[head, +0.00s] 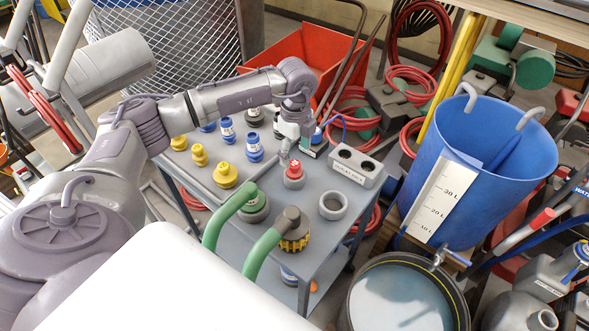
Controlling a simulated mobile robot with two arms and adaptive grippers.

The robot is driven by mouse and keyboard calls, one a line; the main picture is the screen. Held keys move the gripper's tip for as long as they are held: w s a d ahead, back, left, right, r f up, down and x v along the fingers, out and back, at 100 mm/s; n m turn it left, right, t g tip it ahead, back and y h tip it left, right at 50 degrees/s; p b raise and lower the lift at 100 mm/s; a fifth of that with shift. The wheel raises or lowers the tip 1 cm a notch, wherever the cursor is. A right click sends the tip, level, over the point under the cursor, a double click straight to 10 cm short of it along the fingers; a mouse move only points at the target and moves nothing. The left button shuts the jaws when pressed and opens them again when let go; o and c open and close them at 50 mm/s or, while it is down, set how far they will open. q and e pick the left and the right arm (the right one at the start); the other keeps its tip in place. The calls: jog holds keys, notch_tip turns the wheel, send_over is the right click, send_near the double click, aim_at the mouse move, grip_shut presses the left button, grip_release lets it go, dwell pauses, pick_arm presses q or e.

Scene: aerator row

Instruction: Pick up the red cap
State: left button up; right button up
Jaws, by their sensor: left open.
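The red cap (294,168) tops a small grey fitting that stands upright on the grey cart top (325,247), right of the cart's middle. My left arm reaches in from the left, and its gripper (296,149) points down just above and behind the red cap. The left gripper is open with nothing seen between its fingers. I cannot tell whether a fingertip touches the cap. My right gripper is not in view.
Yellow fittings (225,175) and blue ones (254,147) stand left of the cap. A blue barrel (500,190) stands right of the cart.

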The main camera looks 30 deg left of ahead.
aim_at(294, 163)
pick_arm(q)
jog(key=shift+s+f+p, duration=0.2)
jog(key=shift+f+p, duration=0.35)
jog(key=shift+f, duration=2.2)
jog(key=shift+r, duration=0.1)
jog(key=c, duration=1.4)
